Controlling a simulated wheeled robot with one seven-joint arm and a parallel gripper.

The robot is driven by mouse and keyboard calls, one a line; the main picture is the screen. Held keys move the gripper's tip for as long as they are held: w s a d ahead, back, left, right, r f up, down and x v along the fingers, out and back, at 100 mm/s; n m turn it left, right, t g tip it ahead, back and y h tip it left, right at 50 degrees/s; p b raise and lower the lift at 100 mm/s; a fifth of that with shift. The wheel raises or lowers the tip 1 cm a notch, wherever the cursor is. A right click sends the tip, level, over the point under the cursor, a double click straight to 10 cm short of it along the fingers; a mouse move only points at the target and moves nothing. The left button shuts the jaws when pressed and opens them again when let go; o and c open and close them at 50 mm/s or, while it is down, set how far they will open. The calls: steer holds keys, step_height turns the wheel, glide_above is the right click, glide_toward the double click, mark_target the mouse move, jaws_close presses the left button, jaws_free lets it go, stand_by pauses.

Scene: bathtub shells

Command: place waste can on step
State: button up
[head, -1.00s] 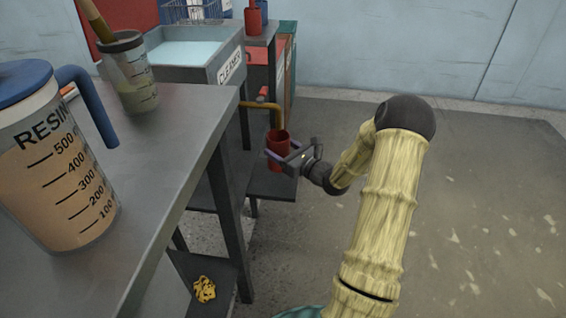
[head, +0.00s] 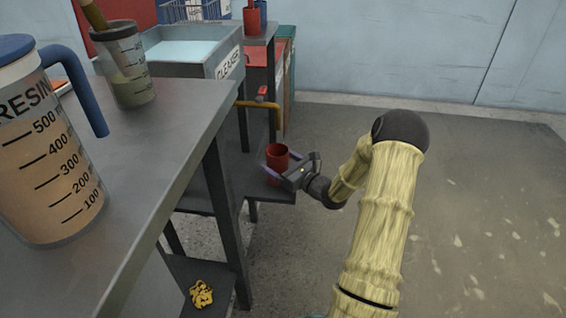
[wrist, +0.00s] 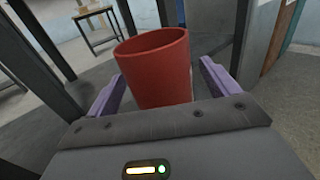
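The waste can (head: 277,158) is a small red open-topped cylinder. In the head view it appears to stand upright on the dark low step (head: 268,194) beside the bench, near its right end. My gripper (head: 278,166) is around the can at its lower part. In the wrist view the can (wrist: 155,65) is between the two purple fingers, with a narrow gap visible on each side, so the gripper looks open. The can's base is hidden behind the gripper in both views.
The grey workbench (head: 165,150) is on the left, with a resin jug (head: 45,150) and a cup (head: 125,65). A cleaner tub (head: 190,55) and an orange pipe (head: 262,105) are behind. A yellow cloth (head: 201,294) lies low down. The floor on the right is clear.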

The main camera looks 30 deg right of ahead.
steer(key=shift+s+d+r+p, duration=0.15)
steer(key=shift+s+d+p, duration=0.15)
steer(key=shift+s, duration=0.2)
steer(key=p+v, duration=0.4)
steer(key=v, duration=0.7)
steer(key=shift+a, duration=0.15)
